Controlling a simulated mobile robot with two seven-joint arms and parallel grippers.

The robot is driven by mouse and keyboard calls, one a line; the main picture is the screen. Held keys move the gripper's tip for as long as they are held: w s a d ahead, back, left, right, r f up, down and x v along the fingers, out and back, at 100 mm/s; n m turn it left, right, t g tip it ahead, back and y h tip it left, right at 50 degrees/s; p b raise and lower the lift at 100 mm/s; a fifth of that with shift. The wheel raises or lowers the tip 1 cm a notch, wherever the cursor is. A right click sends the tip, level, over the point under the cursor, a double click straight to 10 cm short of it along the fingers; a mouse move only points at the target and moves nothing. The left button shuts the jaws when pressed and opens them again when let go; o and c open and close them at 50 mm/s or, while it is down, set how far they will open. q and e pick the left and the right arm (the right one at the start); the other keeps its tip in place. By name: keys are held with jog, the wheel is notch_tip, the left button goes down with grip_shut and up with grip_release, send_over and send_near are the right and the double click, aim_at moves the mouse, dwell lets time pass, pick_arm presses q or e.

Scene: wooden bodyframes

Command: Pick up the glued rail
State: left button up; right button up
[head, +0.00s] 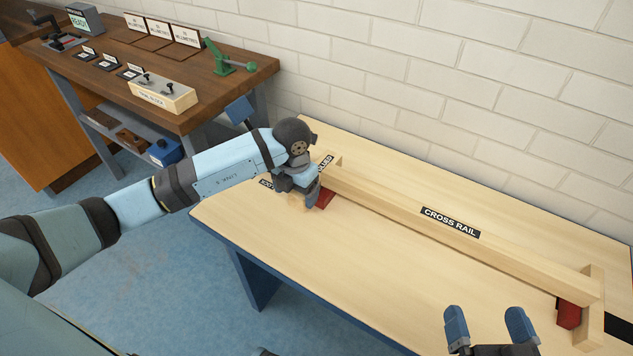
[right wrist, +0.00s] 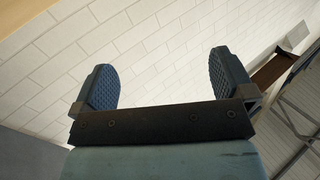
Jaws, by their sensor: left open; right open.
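A long pale wooden rail (head: 400,208) labelled CROSS RAIL lies lengthwise over the tabletop in the head view. Its left end is by a wooden upright and a red block (head: 326,198). Its right end meets a wooden end piece (head: 592,300) beside another red block (head: 568,313). My left gripper (head: 309,194) is open at the rail's left end, next to the red block; whether it touches anything I cannot tell. My right gripper (head: 488,325) is open and empty near the table's front edge. Its two fingers in the right wrist view (right wrist: 165,82) have only wall between them.
The pale worktable (head: 260,230) has clear surface in front of and behind the rail. Black labels by my left gripper are partly hidden. A brown bench (head: 215,105) at the back left carries a green clamp (head: 228,62) and label plates. A white brick wall closes the back.

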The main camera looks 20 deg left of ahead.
aim_at(296, 195)
pick_arm(q)
jog(key=shift+f, duration=1.5)
jog(key=c, duration=1.2)
pick_arm(e)
jog(key=shift+a+r+t+y, duration=0.3)
jog(key=shift+r+t, duration=0.1)
jog(key=shift+r, duration=0.45)
pick_arm(q)
jog(key=shift+w+r, duration=0.1)
